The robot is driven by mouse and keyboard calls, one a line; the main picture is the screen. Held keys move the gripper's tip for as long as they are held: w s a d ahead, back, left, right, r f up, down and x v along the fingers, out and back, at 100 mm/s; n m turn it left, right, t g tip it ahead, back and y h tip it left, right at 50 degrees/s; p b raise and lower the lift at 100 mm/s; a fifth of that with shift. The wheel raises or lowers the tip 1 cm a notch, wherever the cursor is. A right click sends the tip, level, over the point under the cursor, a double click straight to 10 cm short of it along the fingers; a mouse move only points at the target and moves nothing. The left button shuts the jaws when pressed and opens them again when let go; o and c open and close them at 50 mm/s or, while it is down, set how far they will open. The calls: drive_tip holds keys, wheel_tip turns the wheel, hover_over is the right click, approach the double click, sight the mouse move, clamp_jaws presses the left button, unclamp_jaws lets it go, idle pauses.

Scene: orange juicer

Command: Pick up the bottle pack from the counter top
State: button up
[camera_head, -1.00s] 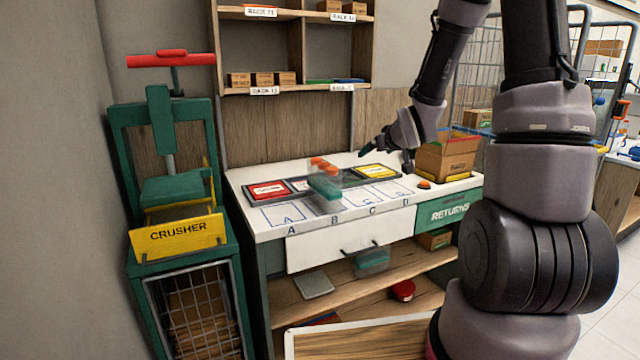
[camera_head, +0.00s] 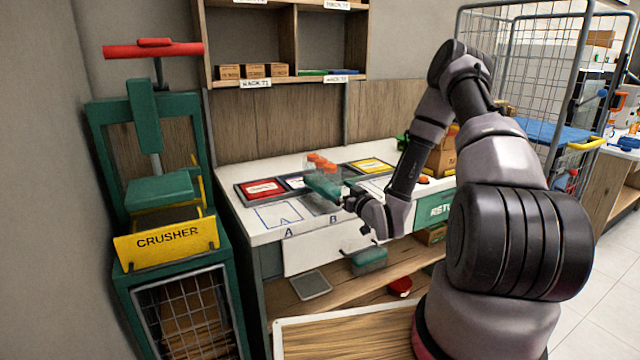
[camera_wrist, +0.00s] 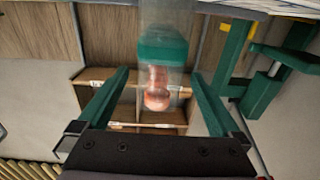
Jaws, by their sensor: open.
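The bottle pack (camera_head: 321,165), clear bottles with orange caps and a teal band, stands on the white counter top (camera_head: 257,228) near the area marked B. In the wrist view the pack (camera_wrist: 163,50) appears upside down, with its orange caps towards the lower middle. My gripper (camera_head: 338,190) is at the pack's front right in the head view, partly covering it. In the wrist view my gripper (camera_wrist: 158,76) is open, with its two green fingers apart and the pack lying between and beyond their tips. Whether a finger touches the pack cannot be told.
A green crusher (camera_head: 160,190) with a red handle stands left of the counter. Red (camera_head: 262,189) and yellow (camera_head: 371,165) trays sit at the counter's back. A wall shelf (camera_head: 281,82) hangs above. A cardboard box (camera_head: 441,160) stands at the right, behind my arm.

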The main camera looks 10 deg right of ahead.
drive_tip(key=x, duration=0.3)
drive_tip(key=shift+w+a, duration=0.1)
drive_tip(key=shift+w, duration=0.1)
drive_tip(key=shift+r+x, duration=0.15)
drive_tip(key=shift+x, duration=1.15)
drive_tip(key=shift+r+x, duration=0.15)
drive_tip(key=shift+x, duration=1.2)
drive_tip(key=c, duration=1.4)
